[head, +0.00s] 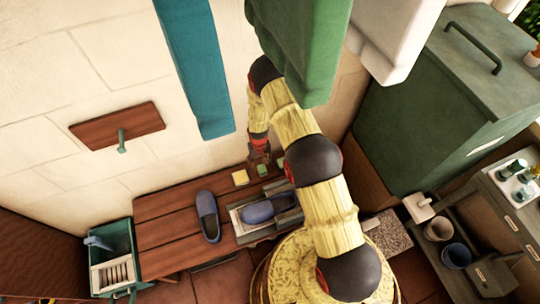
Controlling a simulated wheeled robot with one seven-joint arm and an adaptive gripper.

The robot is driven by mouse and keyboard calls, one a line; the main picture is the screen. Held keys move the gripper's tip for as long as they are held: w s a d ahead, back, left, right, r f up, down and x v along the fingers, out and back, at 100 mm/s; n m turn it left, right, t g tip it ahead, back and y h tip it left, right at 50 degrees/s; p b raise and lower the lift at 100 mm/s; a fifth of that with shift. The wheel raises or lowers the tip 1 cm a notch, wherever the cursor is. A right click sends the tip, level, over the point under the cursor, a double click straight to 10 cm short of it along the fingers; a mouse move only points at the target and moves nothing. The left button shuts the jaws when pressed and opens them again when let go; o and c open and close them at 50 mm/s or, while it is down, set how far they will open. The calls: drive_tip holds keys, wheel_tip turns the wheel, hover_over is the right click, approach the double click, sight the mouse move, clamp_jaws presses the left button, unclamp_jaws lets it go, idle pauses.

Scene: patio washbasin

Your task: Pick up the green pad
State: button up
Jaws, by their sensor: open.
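The green pad (262,169) is a small flat square on the wooden bench (165,208), near the wall. My gripper (260,158) is just above or beside it, pointing down; it looks open. From this view I cannot tell whether the fingers touch the pad. A pale yellow pad (240,177) lies just left of the green one. Another small green patch shows right of the gripper, partly hidden by my arm.
Towels (195,70) (310,45) hang above. A teal crate (122,240) is at left, a green cabinet (425,110) at right.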

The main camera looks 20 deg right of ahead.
sight(262, 168)
drive_tip(key=shift+w+d+f+b, duration=0.15)
drive_tip(key=shift+w+d+f, duration=0.1)
drive_tip(key=shift+f, duration=0.3)
drive_tip(key=shift+w+d+f+b, duration=0.15)
drive_tip(key=shift+d+f, duration=0.05)
drive_tip(key=shift+f, duration=0.3)
wheel_tip(262, 168, down, 6)
drive_tip(key=shift+r+b, duration=0.15)
drive_tip(key=shift+b, duration=0.9)
drive_tip(key=shift+c, duration=1.1)
drive_tip(key=c, duration=1)
